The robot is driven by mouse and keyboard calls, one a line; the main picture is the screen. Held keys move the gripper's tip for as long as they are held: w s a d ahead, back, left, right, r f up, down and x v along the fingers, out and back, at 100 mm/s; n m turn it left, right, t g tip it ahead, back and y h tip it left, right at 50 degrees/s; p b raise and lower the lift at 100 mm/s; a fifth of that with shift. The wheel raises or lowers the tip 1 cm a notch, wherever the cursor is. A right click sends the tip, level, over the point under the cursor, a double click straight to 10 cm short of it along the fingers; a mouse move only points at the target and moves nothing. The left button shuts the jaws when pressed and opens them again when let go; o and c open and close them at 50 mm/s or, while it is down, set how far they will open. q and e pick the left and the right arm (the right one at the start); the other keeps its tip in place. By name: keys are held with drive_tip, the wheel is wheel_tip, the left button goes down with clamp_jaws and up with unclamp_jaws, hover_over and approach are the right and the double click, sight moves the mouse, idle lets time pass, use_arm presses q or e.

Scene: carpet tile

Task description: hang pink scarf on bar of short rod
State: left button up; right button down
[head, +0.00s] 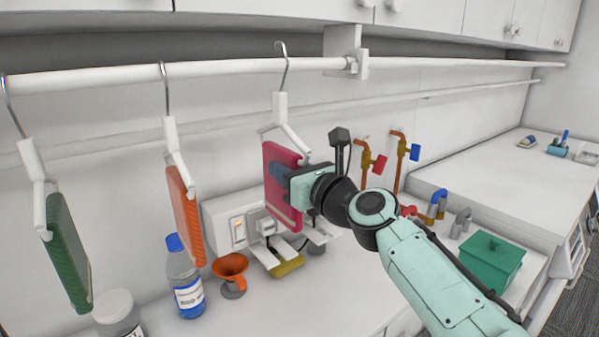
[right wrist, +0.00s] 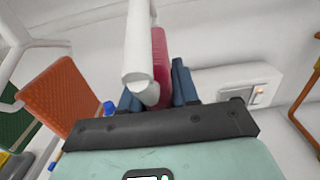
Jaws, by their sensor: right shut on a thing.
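The pink scarf (head: 282,160), a flat folded panel, hangs from a white hanger (head: 280,108) with a metal hook (head: 284,62). The hook's curve shows above the front bar (head: 225,69), left of the white bracket; whether it rests on the bar is unclear. My right gripper (head: 291,184) is shut on the scarf side of the hanger, partly hiding the scarf. In the right wrist view the blue fingers (right wrist: 158,92) lie on both sides of the white hanger arm (right wrist: 138,45) and the pink scarf (right wrist: 160,52). My left gripper is out of view.
An orange scarf (head: 185,215) and a green scarf (head: 67,252) hang to the left. A second thin bar (head: 440,95) runs lower behind. Below stand a blue-capped bottle (head: 187,285), an orange funnel (head: 230,266) and a green box (head: 490,262). Cabinets (head: 440,15) are above.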

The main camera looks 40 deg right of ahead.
drive_tip(key=w+f, duration=0.1)
drive_tip(key=w+f+b, duration=0.1)
drive_tip(key=w, duration=0.1)
drive_tip(key=shift+d, duration=0.15)
idle(0.4)
drive_tip(key=c, duration=0.8)
unclamp_jaws()
drive_tip(key=shift+o, duration=0.2)
drive_tip(key=s+a+b, duration=0.1)
drive_tip(key=s, duration=1.2)
drive_tip(key=shift+s+a, duration=0.15)
drive_tip(key=shift+a, duration=0.1)
